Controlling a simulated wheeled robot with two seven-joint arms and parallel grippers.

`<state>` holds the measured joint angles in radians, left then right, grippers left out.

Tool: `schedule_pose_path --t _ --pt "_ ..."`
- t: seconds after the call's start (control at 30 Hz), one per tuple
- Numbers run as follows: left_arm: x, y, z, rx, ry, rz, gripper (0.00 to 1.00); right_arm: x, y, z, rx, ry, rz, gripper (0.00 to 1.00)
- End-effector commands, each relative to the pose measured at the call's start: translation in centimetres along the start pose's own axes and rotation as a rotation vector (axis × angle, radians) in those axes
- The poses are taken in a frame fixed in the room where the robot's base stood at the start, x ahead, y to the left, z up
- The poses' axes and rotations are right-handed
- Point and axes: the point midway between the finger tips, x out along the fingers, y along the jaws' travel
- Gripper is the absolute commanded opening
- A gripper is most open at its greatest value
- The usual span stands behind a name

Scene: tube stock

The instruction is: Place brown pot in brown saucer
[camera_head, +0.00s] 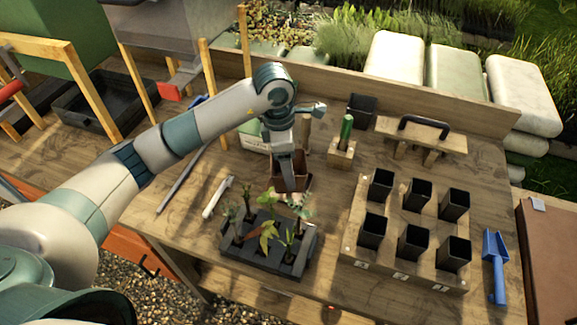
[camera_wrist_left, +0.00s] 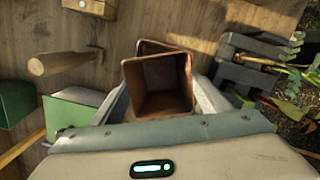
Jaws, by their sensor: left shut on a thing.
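My left gripper (camera_head: 287,176) is shut on the brown pot (camera_head: 300,168) over the table, just behind the black seedling tray. In the left wrist view the pot (camera_wrist_left: 163,97) is square, open-topped and empty-looking, between the two grey fingers (camera_wrist_left: 163,100). A second brown edge (camera_wrist_left: 158,47) shows at the pot's far side; I cannot tell whether it is the saucer or part of the pot. No brown saucer stands out clearly, and the gripper and pot hide the spot beneath them. My right gripper is not in view.
A black tray of seedlings (camera_head: 268,262) sits just in front. A wooden rack (camera_head: 390,235) with several black pots is at right. A wooden block with a green-handled tool (camera_head: 341,155) stands behind right. A white-handled tool (camera_head: 217,197) lies left; a blue trowel (camera_head: 496,266) lies far right.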

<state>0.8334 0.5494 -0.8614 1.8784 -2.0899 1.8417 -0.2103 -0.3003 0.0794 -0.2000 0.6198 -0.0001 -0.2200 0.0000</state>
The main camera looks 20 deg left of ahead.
Motion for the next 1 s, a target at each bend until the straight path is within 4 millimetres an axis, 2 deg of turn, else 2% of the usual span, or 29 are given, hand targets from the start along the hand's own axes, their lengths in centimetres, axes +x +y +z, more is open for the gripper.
schedule_pose_path --t 0.03,0.17,0.67,0.7,0.73,1.0 --pt "0.3 -0.1 -0.1 -0.002 0.002 -0.003 0.48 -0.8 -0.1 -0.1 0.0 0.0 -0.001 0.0" --pt "1.7 0.0 -0.2 -0.001 0.001 -0.001 0.48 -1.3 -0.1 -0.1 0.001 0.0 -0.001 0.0" --pt "2.5 0.0 -0.3 0.0 0.0 0.001 0.48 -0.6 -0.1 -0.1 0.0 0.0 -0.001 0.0" --pt "2.4 0.0 -0.3 0.0 0.0 0.001 0.79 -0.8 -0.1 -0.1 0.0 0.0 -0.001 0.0" --pt "2.4 0.0 -0.3 0.0 0.0 0.001 0.86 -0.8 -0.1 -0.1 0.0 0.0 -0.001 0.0" --pt "2.4 0.0 -0.3 0.0 0.0 0.001 0.88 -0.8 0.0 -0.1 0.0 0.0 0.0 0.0"
